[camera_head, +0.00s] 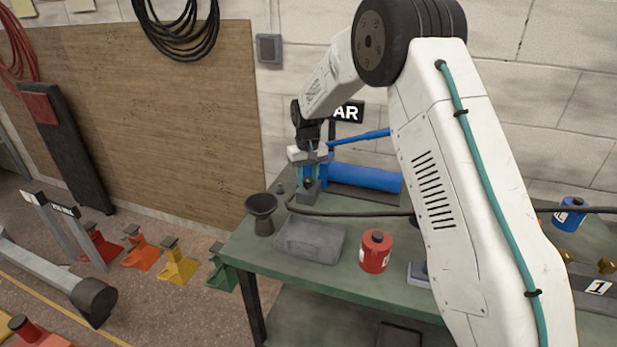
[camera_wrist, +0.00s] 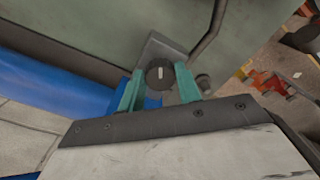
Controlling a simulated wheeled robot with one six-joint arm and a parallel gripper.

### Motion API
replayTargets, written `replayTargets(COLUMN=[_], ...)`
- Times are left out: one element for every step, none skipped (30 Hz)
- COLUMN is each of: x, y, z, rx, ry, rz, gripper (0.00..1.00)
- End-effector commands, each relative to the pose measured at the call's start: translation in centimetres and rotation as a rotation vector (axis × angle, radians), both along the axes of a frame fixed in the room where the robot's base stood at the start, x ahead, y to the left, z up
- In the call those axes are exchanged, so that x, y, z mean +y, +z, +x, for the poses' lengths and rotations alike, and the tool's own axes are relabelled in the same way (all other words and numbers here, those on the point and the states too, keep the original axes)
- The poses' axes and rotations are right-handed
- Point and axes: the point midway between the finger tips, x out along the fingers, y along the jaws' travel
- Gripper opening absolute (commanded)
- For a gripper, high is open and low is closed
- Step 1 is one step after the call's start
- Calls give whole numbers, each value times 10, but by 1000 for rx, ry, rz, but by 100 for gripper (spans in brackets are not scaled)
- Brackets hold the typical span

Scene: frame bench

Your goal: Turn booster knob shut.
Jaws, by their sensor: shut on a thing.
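The booster knob (camera_wrist: 159,78) is a dark round knob with a pale line mark on its face, on a grey block (camera_wrist: 160,46) at the end of the blue cylinder (camera_head: 365,178). My gripper (camera_head: 310,175) is over the block, at the cylinder's left end. In the wrist view its two teal fingers (camera_wrist: 160,73) stand on either side of the knob and are shut on it. The pale mark runs roughly up and down in the wrist view. In the head view my gripper mostly hides the knob.
A blue lever (camera_head: 362,136) rises above the cylinder. A black hose (camera_head: 350,212) crosses the green bench (camera_head: 262,249). A dark funnel-like cup (camera_head: 261,213), a grey tray (camera_head: 309,240) and a red can (camera_head: 376,251) stand in front. A sign (camera_head: 347,112) stands behind.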

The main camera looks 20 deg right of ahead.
Motion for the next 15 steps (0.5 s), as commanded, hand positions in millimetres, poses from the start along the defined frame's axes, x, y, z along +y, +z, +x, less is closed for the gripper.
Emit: replayTargets(x=[1, 1, 1, 1, 1, 1, 1, 1, 1, 1, 1, 1, 1, 1, 1], y=[0, 0, 0, 0, 0, 0, 0, 0, 0, 0, 0, 0, 0, 0, 0], z=[-1, -1, -1, -1, -1, -1, 0, 0, 0, 0, 0, 0, -1, 0, 0], rx=[2, 2, 2, 2, 2, 2, 2, 2, 2, 2, 2, 2, 2, 2, 2], ry=[-42, -70, -106, -133, -159, -192, -217, -241, -270, -291, -312, -338, -355, -372, -393], rz=[0, 0, 0, 0, 0, 0, 0, 0, 0, 0, 0, 0, 0, 0, 0], gripper=[11, 11, 11, 11, 11, 11, 11, 11, 11, 11, 11, 11, 11, 11, 11])
